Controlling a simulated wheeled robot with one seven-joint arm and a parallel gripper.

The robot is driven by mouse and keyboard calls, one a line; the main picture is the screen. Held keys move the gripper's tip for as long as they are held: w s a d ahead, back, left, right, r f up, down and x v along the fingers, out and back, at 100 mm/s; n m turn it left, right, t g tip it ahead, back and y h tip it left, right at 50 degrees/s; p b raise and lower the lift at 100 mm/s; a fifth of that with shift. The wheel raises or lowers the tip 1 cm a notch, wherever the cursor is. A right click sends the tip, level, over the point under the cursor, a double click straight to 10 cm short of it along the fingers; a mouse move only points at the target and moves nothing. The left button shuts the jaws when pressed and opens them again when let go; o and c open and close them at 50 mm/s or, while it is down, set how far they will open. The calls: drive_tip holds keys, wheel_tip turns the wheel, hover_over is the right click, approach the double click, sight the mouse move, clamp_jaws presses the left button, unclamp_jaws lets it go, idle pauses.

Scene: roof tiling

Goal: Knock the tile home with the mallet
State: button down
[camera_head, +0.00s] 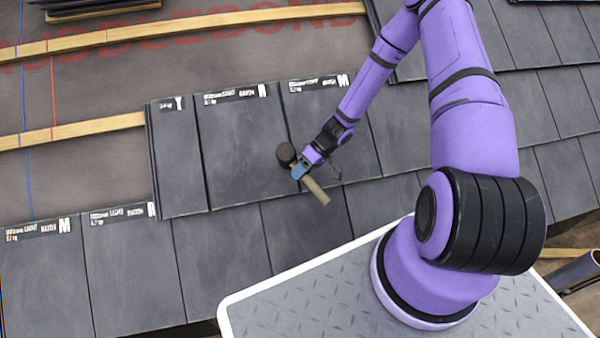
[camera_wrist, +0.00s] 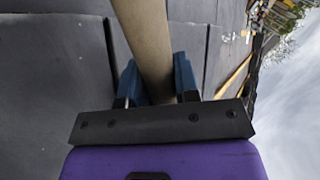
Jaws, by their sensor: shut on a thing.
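My gripper (camera_head: 300,169) is shut on the wooden handle of the mallet (camera_head: 318,191). The dark round mallet head (camera_head: 286,153) shows just left of my gripper, over or against the grey tile (camera_head: 240,140); I cannot tell if it touches. In the wrist view, the blue fingertips (camera_wrist: 158,82) sit on both sides of the pale handle (camera_wrist: 149,40), and the mallet head is out of that view. A narrow tile (camera_head: 178,165) lies at the left end of the same course, beside the wider tile. Another labelled tile (camera_head: 325,125) lies to the right, partly behind my arm.
Bare wooden battens (camera_head: 75,130) cross the dark underlay (camera_head: 80,175) at the left. A lower course of tiles (camera_head: 130,260) runs along the front. Stacked tiles (camera_head: 100,8) lie at the top left. More laid tiles (camera_head: 520,110) cover the right.

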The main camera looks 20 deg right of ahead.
drive_tip(key=s+a+r, duration=0.1)
drive_tip(key=s+r, duration=0.2)
drive_tip(key=r, duration=0.3)
drive_tip(key=shift+s+r, duration=0.2)
drive_tip(key=shift+s, duration=0.2)
idle(0.6)
drive_tip(key=shift+w+d+r+m+t, duration=0.2)
drive_tip(key=shift+w+d+m+t, duration=0.15)
drive_tip(key=shift+w+m+t, duration=0.35)
drive_tip(key=w+d+r+m+t+h, duration=0.2)
drive_tip(key=w+r+m+t+h, duration=0.1)
drive_tip(key=w+r+m, duration=0.4)
drive_tip(key=w+d+r+m+t+h, duration=0.1)
drive_tip(key=w+r+m+t+h, duration=0.3)
drive_tip(key=w+r+m, duration=0.3)
drive_tip(key=shift+w+d+m+t+h, duration=0.35)
drive_tip(key=shift+w+m+h, duration=0.4)
drive_tip(key=shift+m, duration=0.75)
drive_tip(key=shift+s, duration=0.15)
